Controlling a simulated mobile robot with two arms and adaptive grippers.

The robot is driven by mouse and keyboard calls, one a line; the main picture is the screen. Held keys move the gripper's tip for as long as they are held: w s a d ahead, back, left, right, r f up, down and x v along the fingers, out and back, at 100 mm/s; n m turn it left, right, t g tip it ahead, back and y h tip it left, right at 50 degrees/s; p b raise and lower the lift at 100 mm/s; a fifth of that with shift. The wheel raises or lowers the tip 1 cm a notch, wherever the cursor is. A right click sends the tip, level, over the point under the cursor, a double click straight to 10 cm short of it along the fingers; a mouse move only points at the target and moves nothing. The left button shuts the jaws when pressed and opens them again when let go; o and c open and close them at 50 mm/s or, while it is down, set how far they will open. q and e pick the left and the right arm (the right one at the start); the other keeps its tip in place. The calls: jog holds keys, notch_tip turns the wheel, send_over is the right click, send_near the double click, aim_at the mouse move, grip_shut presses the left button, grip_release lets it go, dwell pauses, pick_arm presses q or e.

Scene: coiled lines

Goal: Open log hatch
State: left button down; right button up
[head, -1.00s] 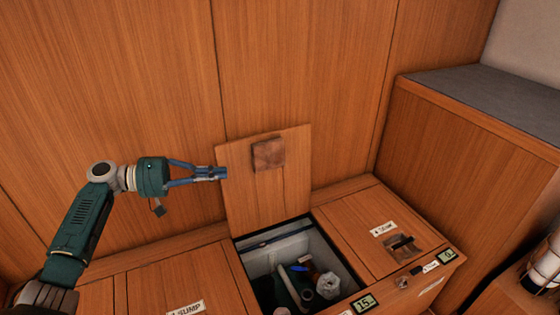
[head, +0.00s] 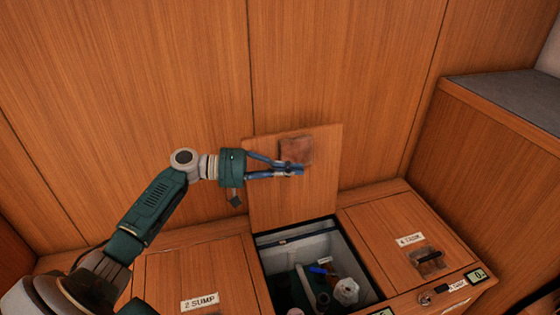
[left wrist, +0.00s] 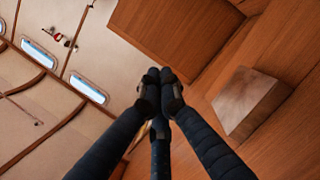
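A wooden hatch lid (head: 322,195) stands upright against the panelled wall behind an open compartment (head: 272,260). No name label shows on this lid, so I cannot tell that it is the log hatch. A brown wooden block (head: 296,151) sits high on the lid's face and also shows in the left wrist view (left wrist: 250,103). My left gripper (head: 298,170) is in front of the lid, just below the block. In the left wrist view its fingertips (left wrist: 160,77) are together with nothing seen between them. Whether it touches the lid is unclear. My right gripper is out of view.
A closed hatch labelled 2 SUMP (head: 195,272) lies left of the opening. Another closed hatch (head: 385,225) with a recessed latch (head: 430,259) lies right. Loose items, including a whitish one (head: 346,290), lie inside the compartment. A raised cabinet (head: 470,150) bounds the right.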

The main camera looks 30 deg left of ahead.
pick_arm(q)
jog(key=shift+s+d+f, duration=0.3)
jog(key=shift+s+d, duration=0.15)
jog(key=shift+d, duration=0.05)
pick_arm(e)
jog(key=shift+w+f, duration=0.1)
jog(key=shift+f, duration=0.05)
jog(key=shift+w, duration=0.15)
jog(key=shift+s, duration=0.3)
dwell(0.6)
